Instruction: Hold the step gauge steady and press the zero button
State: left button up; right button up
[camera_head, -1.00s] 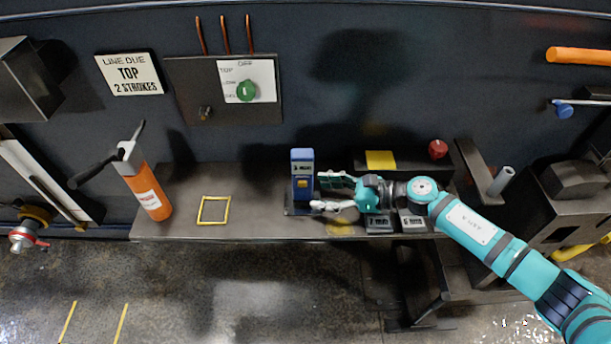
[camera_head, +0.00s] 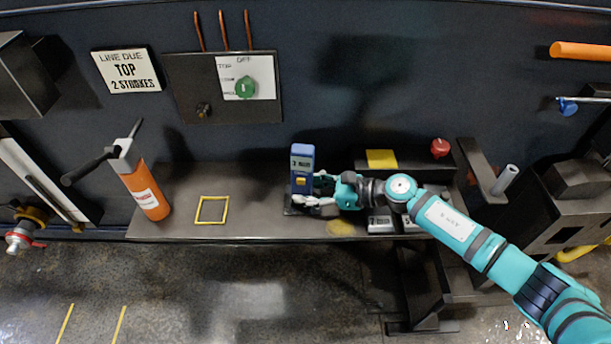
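The step gauge (camera_head: 301,164) is a blue upright block with a small display and a yellow button (camera_head: 300,181) low on its front. It stands on the bench, left of my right gripper (camera_head: 318,190). The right gripper has come in from the right, low on the gauge. One pale finger crosses in front of its base and the other reaches its right side, partly hidden behind it. I cannot tell whether the fingers press on it. My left gripper is not in view.
The bench (camera_head: 260,222) also holds an orange canister (camera_head: 146,190), an empty yellow outlined square (camera_head: 199,211) and grey labelled blocks (camera_head: 380,224). A red knob (camera_head: 440,148) and yellow square (camera_head: 381,159) lie behind my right arm. A panel with a green knob (camera_head: 245,89) is above.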

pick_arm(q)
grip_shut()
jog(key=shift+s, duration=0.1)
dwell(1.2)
